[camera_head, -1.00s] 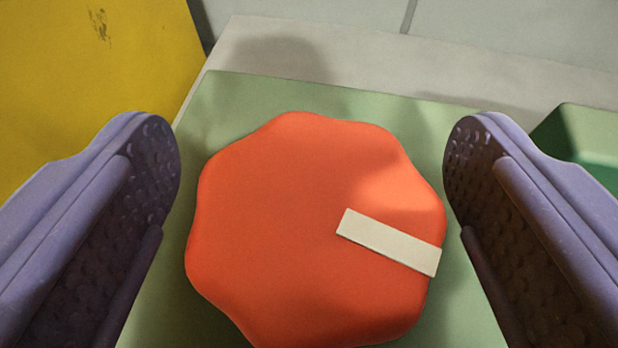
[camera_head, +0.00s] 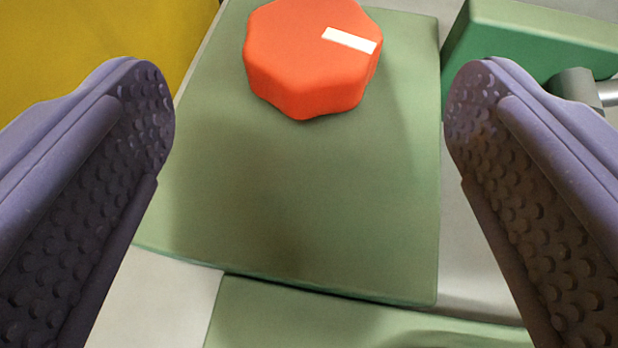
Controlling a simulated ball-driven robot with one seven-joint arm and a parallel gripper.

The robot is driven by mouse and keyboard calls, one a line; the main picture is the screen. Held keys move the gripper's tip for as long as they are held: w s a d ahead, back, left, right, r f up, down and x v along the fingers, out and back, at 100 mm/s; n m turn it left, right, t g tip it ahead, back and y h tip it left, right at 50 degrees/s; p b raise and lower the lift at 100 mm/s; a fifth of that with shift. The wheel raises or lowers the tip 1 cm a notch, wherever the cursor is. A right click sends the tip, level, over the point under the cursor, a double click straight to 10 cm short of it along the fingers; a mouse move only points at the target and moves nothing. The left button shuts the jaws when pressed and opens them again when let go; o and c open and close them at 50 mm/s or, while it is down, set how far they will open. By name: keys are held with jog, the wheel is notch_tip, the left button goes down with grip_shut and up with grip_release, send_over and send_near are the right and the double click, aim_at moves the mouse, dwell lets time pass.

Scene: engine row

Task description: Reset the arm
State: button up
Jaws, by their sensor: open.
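My gripper (camera_head: 308,100) is open, with its two purple, studded fingers at the left and right of the view and nothing between them. An orange-red knob (camera_head: 305,62) with a wavy rim and a white marker bar (camera_head: 349,40) sits on a green panel (camera_head: 300,200) at the top middle. The knob is beyond the fingertips and apart from them. The white bar points right and slightly down.
A yellow surface (camera_head: 120,30) stands at the upper left. A raised green block (camera_head: 540,40) and a grey metal cylinder (camera_head: 572,84) are at the right. Another green panel (camera_head: 350,322) lies along the bottom, with pale surface (camera_head: 160,295) beside it.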

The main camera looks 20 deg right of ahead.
jog(key=w+r+n+t+y+b, duration=0.1)
jog(key=w+r+t+y+b, duration=0.25)
jog(key=r, duration=1.75)
jog(key=s+d+r+n+y+b, duration=0.1)
jog(key=s+d+r+y, duration=0.1)
jog(key=r, duration=0.5)
jog(key=s+d+r+n+y, duration=0.1)
jog(key=s+d+r+y, duration=0.1)
jog(key=r, duration=0.6)
jog(key=s+d+r+n+y+b, duration=0.1)
jog(key=s+d+r+b, duration=0.1)
jog(key=s+d+r, duration=0.35)
jog(key=s+d+r+n+b, duration=0.1)
jog(key=s+d+r, duration=0.1)
jog(key=s+r, duration=0.7)
jog(key=s+d+r+h+b, duration=0.1)
jog(key=s+d, duration=0.3)
jog(key=s, duration=0.5)
jog(key=s+d+r+h+b, duration=0.1)
jog(key=s+d+r+h, duration=0.1)
jog(key=s, duration=0.6)
jog(key=shift+s+d+r+g, duration=0.35)
jog(key=shift+d+r, duration=0.55)
jog(key=shift+d, duration=0.3)
